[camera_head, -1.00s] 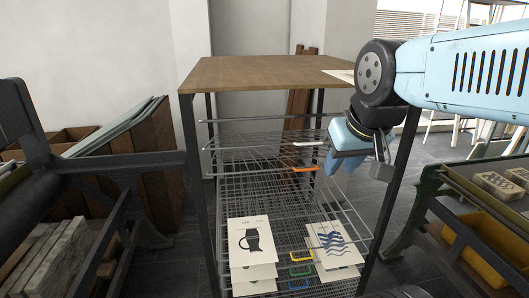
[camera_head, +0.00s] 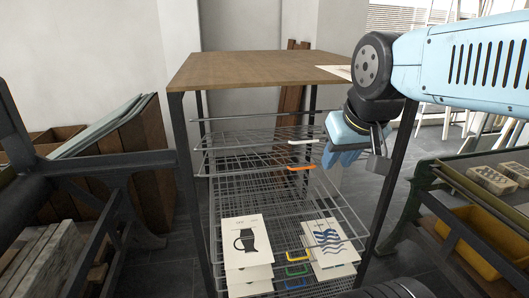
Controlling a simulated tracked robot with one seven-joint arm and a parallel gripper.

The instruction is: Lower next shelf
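A drying rack with a wooden top (camera_head: 260,68) and dark legs fills the middle of the head view. Its upper wire shelves carry a white handle (camera_head: 303,141) and an orange handle (camera_head: 301,167). Further down are yellow (camera_head: 297,254), green (camera_head: 296,270) and blue (camera_head: 296,285) handles, on shelves bearing prints.
A jug print (camera_head: 246,242) and a wave print (camera_head: 329,243) lie on the lower shelves. A press frame (camera_head: 125,155) stands close on the left. A bench with a yellow bin (camera_head: 475,240) stands on the right. A sheet (camera_head: 337,72) lies on the rack top.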

